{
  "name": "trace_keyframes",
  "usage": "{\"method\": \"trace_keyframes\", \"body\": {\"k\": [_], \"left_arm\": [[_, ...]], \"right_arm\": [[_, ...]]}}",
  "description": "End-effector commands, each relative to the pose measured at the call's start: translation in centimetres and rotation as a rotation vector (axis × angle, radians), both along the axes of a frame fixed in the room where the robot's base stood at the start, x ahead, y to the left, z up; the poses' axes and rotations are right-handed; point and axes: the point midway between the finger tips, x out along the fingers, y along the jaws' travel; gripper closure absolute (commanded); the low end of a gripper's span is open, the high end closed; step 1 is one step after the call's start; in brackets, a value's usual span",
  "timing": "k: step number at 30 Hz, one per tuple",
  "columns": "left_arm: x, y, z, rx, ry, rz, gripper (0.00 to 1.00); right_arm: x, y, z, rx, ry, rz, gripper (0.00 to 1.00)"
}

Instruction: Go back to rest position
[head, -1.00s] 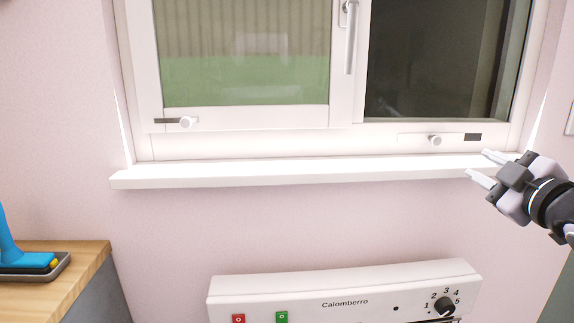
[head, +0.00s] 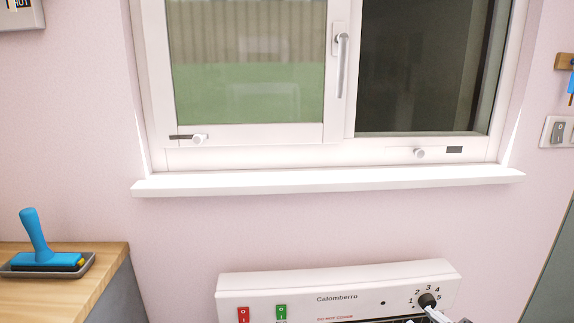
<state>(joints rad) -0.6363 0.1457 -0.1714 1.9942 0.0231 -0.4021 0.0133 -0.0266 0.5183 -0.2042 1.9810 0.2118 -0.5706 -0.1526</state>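Only a small part of my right gripper (head: 436,315) shows, at the bottom edge of the head view. It appears just below the black knob (head: 427,300) of the white Calomberro heater. Most of it is cut off by the frame, so I cannot tell its opening or whether it touches the heater. My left gripper is out of view.
The white heater (head: 340,283) is low on the pink wall, under the window sill (head: 330,181) and window (head: 250,90). A wooden counter (head: 105,270) at left bears a blue-handled tool (head: 36,240) on a grey tray (head: 90,262). A wall switch (head: 557,132) is at right.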

Motion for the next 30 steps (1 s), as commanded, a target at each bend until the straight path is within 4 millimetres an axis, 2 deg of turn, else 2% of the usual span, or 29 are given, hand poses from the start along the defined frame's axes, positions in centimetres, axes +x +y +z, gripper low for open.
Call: {"method": "trace_keyframes", "body": {"k": [1,3,6,12,15,20,30], "left_arm": [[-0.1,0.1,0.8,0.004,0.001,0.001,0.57],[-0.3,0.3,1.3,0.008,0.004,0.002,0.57],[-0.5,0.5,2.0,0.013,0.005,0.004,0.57],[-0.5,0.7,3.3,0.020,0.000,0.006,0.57],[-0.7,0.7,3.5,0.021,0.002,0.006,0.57],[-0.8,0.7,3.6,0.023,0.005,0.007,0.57],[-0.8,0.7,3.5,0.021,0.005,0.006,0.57]], "right_arm": [[-1.8,0.8,-1.8,0.046,0.049,-0.011,0.65],[-4.2,1.7,-4.3,0.100,0.104,-0.032,0.65],[-8.1,3.0,-7.5,0.173,0.184,-0.069,0.65],[-15.8,4.9,-11.9,0.285,0.321,-0.155,0.65],[-18.5,5.5,-13.0,0.317,0.366,-0.189,0.65],[-20.5,5.9,-13.8,0.341,0.396,-0.215,0.65],[-20.6,5.9,-13.9,0.341,0.397,-0.215,0.65]]}}
